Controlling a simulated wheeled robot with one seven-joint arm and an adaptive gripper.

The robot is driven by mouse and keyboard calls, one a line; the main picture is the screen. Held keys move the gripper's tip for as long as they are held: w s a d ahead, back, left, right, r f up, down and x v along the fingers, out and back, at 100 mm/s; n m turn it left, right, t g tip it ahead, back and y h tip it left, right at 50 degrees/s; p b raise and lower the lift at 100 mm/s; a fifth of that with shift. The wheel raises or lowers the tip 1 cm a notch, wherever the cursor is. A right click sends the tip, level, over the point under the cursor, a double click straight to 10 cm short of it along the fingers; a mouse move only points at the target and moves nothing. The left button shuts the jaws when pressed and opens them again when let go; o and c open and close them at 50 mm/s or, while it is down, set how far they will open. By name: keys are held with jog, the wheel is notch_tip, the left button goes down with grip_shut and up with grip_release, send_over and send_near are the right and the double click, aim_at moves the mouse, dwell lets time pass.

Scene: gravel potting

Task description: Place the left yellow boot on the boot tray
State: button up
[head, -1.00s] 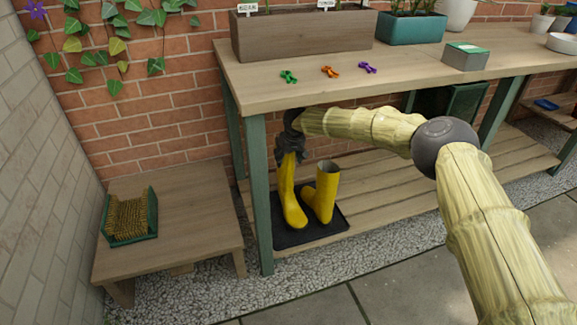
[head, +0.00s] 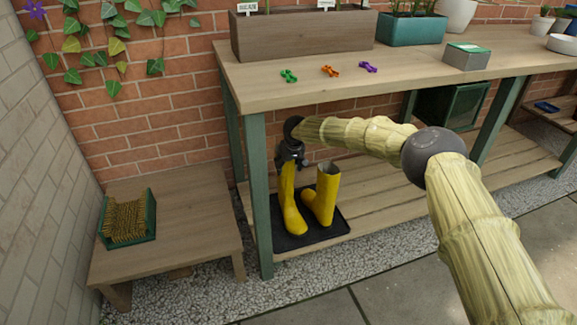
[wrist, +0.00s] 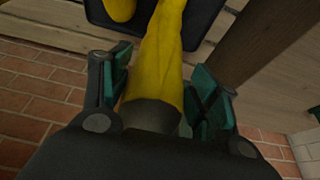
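The left yellow boot (head: 289,205) stands upright on the black boot tray (head: 338,230), on the slatted lower shelf under the bench. The other yellow boot (head: 325,195) stands to its right on the same tray, a little apart at the shaft. My gripper (head: 291,163) is at the top of the left boot. In the wrist view my open gripper (wrist: 160,85) has one green-padded finger on each side of the left boot's shaft (wrist: 158,70), with small gaps showing. Part of the tray (wrist: 205,18) and of the other boot (wrist: 121,8) shows there too.
A green bench leg (head: 259,190) stands close to the left of the tray. A low wooden stand (head: 195,215) with a green-framed boot brush (head: 128,218) is further left. The bench top (head: 270,92) is above my gripper. The shelf right of the tray is clear.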

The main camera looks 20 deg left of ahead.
jog(key=o, duration=0.4)
jog(key=shift+o, duration=0.2)
jog(key=shift+r, duration=0.15)
jog(key=shift+r, duration=0.25)
jog(key=p+v, duration=0.1)
jog(key=v, duration=0.1)
jog(key=shift+s+d+r, duration=0.1)
jog(key=shift+r, duration=0.2)
jog(key=s+d+p, duration=0.4)
jog(key=s+d, duration=0.2)
jog(key=s, duration=0.4)
jog(key=shift+d, duration=0.3)
jog(key=shift+s+f, duration=0.15)
jog(key=shift+f, duration=0.1)
